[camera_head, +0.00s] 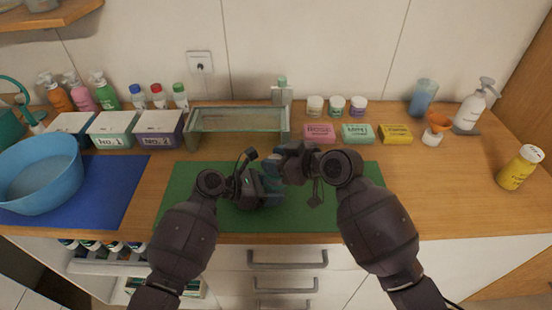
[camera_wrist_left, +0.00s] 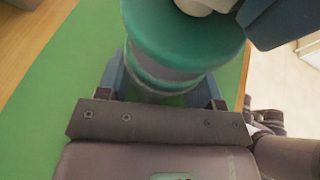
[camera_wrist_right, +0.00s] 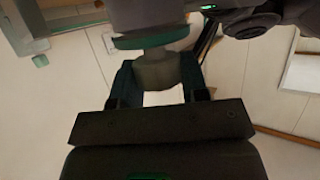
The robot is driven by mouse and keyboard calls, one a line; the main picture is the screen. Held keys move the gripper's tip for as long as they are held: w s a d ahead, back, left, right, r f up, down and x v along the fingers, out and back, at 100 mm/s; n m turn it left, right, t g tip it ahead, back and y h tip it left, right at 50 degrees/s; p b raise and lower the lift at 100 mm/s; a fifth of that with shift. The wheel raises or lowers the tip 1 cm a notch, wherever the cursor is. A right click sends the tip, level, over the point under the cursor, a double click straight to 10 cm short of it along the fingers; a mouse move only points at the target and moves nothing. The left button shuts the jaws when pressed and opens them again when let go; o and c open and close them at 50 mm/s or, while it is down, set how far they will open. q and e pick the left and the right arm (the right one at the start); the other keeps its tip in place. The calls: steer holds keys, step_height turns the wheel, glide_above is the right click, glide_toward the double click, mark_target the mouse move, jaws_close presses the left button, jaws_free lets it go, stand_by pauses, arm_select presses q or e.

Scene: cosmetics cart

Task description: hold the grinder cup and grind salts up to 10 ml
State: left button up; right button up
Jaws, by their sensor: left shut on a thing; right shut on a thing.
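The grinder cup (camera_wrist_left: 185,45) has a teal top and a greyish, see-through body with a teal band lower down. My left gripper (camera_wrist_left: 163,85) is shut around its body, over the green mat. In the head view my left gripper (camera_head: 254,188) and right gripper (camera_head: 284,170) meet over the mat and hide most of the grinder. The level of the salt inside cannot be made out.
The green mat (camera_head: 180,205) lies under the grippers. A glass stand (camera_head: 238,120) is behind them, with pink, mint and yellow boxes (camera_head: 395,134) to its right. A blue bowl (camera_head: 40,175) stands at left and a yellow bottle (camera_head: 521,168) at right. The right counter is mostly free.

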steer(key=o, duration=0.9)
steer(key=shift+o, duration=0.2)
steer(key=v, duration=1.2)
